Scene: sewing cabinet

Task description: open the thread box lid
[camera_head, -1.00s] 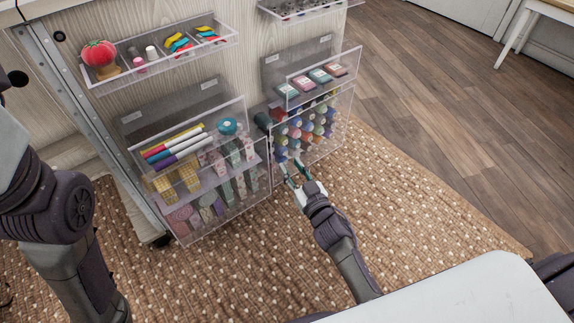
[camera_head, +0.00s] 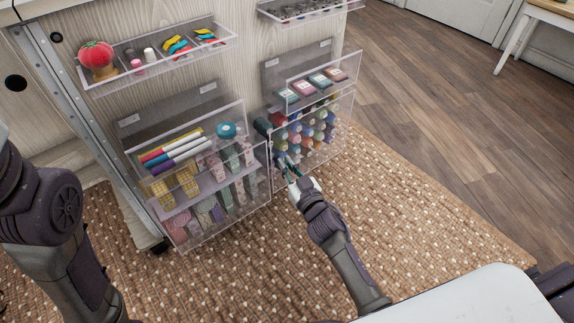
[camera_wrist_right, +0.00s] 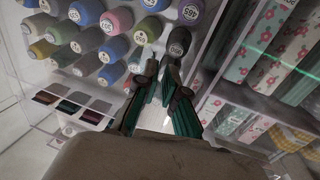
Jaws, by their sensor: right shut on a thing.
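The thread box (camera_head: 268,180) is a clear box on the right of the cabinet door, with rows of coloured thread spools (camera_head: 318,130) inside. Its lid (camera_head: 338,150) is a clear front panel, and its exact position is hard to make out. My right gripper (camera_head: 286,168) is at the left part of this front. In the right wrist view my right gripper (camera_wrist_right: 165,82) has its dark, green-padded fingers close together at the clear panel, in front of the spools. It is shut on the lid, though the gripped edge is hard to see. My left gripper is outside the views.
A clear box (camera_head: 215,220) with fabric rolls and markers stands just left of the thread box. A tray with ink pads (camera_head: 322,84) is above it. A shelf with a pincushion (camera_head: 97,55) is higher up. The woven rug (camera_head: 420,220) in front is clear.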

